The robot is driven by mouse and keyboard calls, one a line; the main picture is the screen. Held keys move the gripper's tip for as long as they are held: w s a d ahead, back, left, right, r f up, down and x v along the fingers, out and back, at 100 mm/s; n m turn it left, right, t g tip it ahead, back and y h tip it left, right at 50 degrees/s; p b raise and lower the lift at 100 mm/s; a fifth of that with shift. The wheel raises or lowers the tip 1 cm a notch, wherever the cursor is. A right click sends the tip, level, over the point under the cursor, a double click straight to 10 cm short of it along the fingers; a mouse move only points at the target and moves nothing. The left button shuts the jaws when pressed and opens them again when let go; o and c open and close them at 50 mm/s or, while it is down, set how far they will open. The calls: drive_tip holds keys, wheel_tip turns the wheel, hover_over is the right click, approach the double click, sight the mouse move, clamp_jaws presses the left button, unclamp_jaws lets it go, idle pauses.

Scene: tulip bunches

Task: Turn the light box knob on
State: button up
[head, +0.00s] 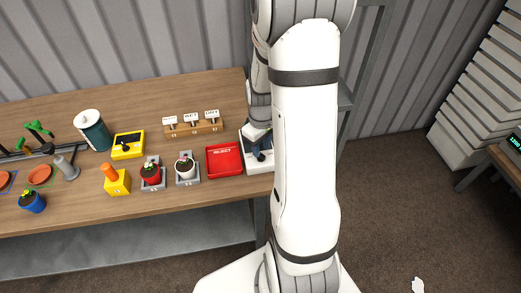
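My gripper (262,152) is small and dark in the head view, at the right end of the wooden bench, partly behind my white arm. It is over or against a white box (259,168), which looks like the light box. My gripper and arm cover much of this box. I cannot make out the knob or its setting. I cannot tell whether my fingers are open or shut, or whether they touch anything.
A red tray marked REJECT (224,159) lies just left of the white box. Potted plants, a yellow box with a dark top part (128,146) and a label rack (193,125) stand farther left on the bench (150,91).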

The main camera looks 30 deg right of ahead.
sight(261, 157)
drive_tip(key=shift+f, duration=1.5)
drive_tip(key=shift+c, duration=0.2)
clamp_jaws()
